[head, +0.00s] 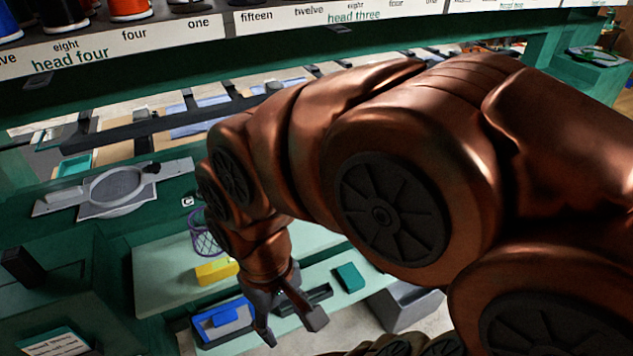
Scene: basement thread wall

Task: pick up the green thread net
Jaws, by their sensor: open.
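My gripper (292,324) points down over the pale green shelf at bottom centre, its two dark fingers apart with nothing seen between them. I cannot clearly make out a green thread net. A small teal-green block (348,277) lies on the shelf to the right of my gripper. A purple mesh net (205,236) stands on the shelf to the upper left of my gripper. A green loop-like item (597,55) lies on a dark green stand at the far upper right, too small to identify. My arm hides much of the middle and right.
A yellow block (216,271) and a blue bin (222,321) are left of my gripper. A dark tray (304,299) lies close behind it. A grey bin (408,305) stands to the right. A grey hoop frame (118,187) is at left. A labelled spool rack (110,47) crosses the top.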

